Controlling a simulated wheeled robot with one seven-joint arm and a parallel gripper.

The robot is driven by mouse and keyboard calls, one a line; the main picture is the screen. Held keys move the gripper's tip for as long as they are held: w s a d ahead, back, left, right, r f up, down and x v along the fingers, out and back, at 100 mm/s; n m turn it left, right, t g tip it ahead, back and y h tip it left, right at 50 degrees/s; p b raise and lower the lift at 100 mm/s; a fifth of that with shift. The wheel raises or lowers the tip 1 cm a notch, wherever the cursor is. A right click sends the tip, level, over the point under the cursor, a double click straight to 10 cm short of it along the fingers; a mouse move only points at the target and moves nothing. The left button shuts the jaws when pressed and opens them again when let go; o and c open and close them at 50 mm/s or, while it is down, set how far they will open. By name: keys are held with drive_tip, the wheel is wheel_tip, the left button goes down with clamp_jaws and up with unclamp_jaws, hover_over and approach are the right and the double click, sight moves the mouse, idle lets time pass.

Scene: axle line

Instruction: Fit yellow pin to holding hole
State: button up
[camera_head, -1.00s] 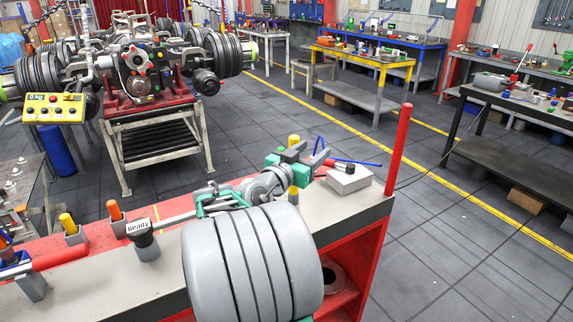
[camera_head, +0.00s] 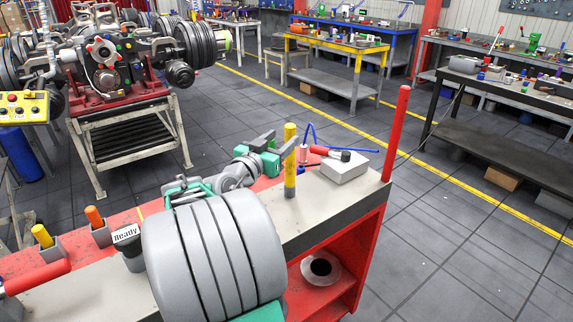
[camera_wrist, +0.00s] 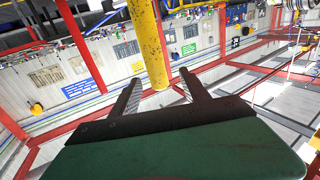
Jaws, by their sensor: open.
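A tall yellow pin (camera_head: 289,178) with dark markings stands upright near the right end of the bench (camera_head: 335,212). Any hole at its foot cannot be made out. My gripper (camera_head: 277,145), green with grey fingers, is just left of the pin's upper part, and one finger overlaps the pin in the head view. In the wrist view, the open fingers (camera_wrist: 160,83) show a clear gap, and the yellow pin (camera_wrist: 150,45) shows between them with its end near the fingertips. No contact shows. A shorter yellow pin (camera_head: 42,235) sits in a grey holder at the bench's left.
An orange pin (camera_head: 94,217) stands in another holder. A grey box (camera_head: 344,170) with a red-and-black tool (camera_head: 330,152) and a blue cable lie right of the tall pin. A red post (camera_head: 396,135) rises at the bench's end. Tiled floor beyond is open.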

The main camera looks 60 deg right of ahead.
sight(290, 162)
wheel_tip(290, 162, down, 8)
drive_tip(key=b, duration=0.7)
drive_tip(key=d+p, duration=0.3)
drive_tip(key=d, duration=0.5)
drive_tip(key=shift+s+r, duration=0.2)
drive_tip(key=shift+r, duration=0.2)
drive_tip(key=shift+a, duration=0.1)
clamp_jaws()
